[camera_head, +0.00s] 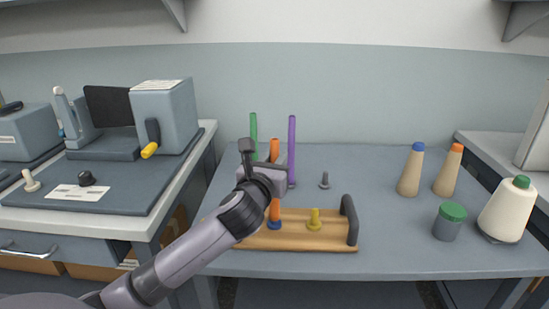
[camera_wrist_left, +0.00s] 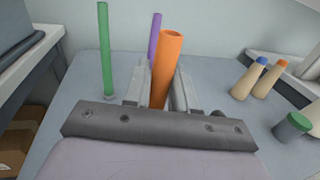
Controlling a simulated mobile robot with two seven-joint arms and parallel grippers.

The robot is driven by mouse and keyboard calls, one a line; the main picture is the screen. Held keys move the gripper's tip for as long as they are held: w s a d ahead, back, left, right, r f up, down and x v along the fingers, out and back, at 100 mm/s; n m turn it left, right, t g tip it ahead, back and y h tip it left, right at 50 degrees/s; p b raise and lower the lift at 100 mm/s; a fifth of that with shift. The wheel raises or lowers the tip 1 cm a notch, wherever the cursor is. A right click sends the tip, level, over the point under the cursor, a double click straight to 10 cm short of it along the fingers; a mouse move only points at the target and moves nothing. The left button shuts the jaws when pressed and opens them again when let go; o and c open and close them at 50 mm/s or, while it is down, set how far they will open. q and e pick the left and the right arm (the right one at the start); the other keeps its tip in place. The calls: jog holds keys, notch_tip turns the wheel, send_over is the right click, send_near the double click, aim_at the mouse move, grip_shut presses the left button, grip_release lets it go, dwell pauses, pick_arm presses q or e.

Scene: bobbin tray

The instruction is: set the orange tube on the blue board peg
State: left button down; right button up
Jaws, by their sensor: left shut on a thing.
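The orange tube (camera_head: 275,208) is upright in my left gripper (camera_head: 274,178), which is shut around its middle. Its open top stands between the fingers in the left wrist view (camera_wrist_left: 166,62). In the head view its lower end meets the blue peg (camera_head: 274,226) on the wooden board (camera_head: 310,244). The blue base shows directly below the tube; I cannot tell whether the tube rests fully down on it. The yellow peg (camera_head: 314,220) on the board is bare. My right gripper is not in view.
A green tube (camera_head: 253,126) and a purple tube (camera_head: 292,135) stand behind my gripper. A bare grey peg (camera_head: 324,181) is right of them. The board has a dark handle (camera_head: 349,222) at its right end. Cones (camera_head: 411,172) and a green-lidded jar (camera_head: 448,224) stand farther right.

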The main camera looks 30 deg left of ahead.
pick_arm(q)
jog(key=shift+f+b, duration=0.3)
jog(key=shift+f, duration=0.45)
dwell(0.3)
jog(key=c, duration=0.8)
grip_release()
jog(key=shift+s+d, duration=0.1)
jog(key=shift+s, duration=0.25)
jog(key=v, duration=0.6)
jog(key=shift+s, duration=0.2)
